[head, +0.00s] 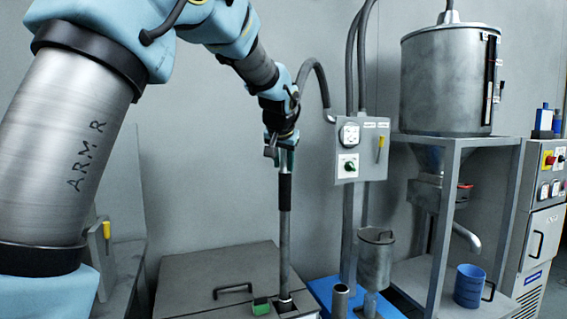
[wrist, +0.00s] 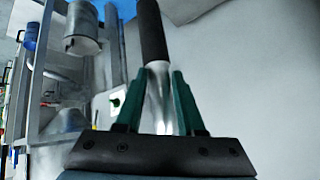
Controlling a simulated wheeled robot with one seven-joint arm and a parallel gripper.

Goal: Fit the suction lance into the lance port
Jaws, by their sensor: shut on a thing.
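The suction lance (head: 284,240) is a long grey metal tube with a black grip sleeve. It hangs near upright below my gripper (head: 283,150). My gripper is shut on it, and in the wrist view the green fingers (wrist: 157,105) stand on either side of the bare metal of the lance (wrist: 158,85), with the black sleeve beyond. The lance port (head: 287,308) is a square collar on the grey bin lid at the bottom of the head view. The lance's lower end meets the collar there; I cannot tell how deep it sits. The wrist view does not show the port.
The bin lid (head: 190,275) has a black handle (head: 232,289) and a small green block (head: 261,306) beside the port. To the right are a short upright pipe (head: 340,298), a control box (head: 362,150) on a post, and a hopper (head: 450,80) on a frame with a blue cup (head: 469,286).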

